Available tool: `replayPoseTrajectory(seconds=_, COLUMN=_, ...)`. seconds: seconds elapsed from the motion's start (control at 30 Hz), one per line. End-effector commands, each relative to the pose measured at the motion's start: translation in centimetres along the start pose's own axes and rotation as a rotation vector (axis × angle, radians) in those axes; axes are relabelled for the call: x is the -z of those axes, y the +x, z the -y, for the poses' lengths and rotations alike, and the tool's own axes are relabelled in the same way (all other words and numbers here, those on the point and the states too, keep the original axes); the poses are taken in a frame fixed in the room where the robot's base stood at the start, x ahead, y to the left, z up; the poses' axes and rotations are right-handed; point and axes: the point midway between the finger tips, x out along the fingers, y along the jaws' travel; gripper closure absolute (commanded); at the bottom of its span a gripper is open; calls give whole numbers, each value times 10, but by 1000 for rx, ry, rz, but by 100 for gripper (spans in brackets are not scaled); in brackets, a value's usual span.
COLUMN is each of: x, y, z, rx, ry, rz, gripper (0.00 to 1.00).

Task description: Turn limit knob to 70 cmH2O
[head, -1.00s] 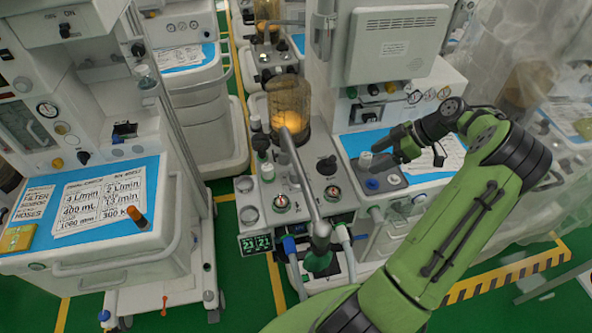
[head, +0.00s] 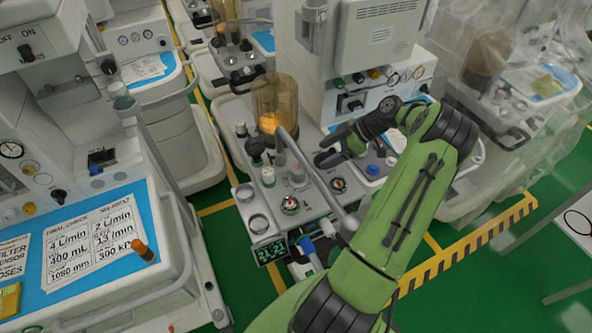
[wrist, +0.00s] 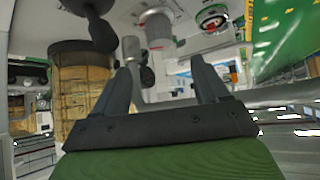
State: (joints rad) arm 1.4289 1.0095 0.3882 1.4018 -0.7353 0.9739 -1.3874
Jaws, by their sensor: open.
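No label reading "limit" can be made out, so I cannot tell for sure which control is the limit knob. A grey knob (head: 298,178) stands on the white breathing module (head: 322,208), between two round gauges, a left one (head: 290,205) and a right one (head: 338,185). My gripper (head: 322,158) hangs over the module's right side, behind and to the right of that knob. In the wrist view my gripper (wrist: 160,85) is open, with nothing between its fingers. A pale cylindrical knob (wrist: 157,28) and a gauge (wrist: 212,18) show beyond the fingertips. Scale marks are unreadable.
An amber bellows canister (head: 275,105) stands at the module's back left. A cart with a blue mat (head: 140,205) is at left. A ventilator screen housing (head: 388,35) rises behind. Green floor shows at front right.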

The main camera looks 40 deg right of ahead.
Motion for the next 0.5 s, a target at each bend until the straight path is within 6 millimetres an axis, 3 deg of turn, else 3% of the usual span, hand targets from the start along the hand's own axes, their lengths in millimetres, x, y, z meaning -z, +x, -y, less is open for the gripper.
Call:
replayPoseTrajectory(seconds=0.03, x=0, y=16, z=1, rx=7, ry=-2, rz=0, gripper=26)
replayPoseTrajectory(seconds=0.3, x=0, y=82, z=1, rx=4, ry=-2, rz=-1, gripper=26)
replayPoseTrajectory(seconds=0.5, x=0, y=110, z=0, rx=2, ry=-3, rz=0, gripper=26)
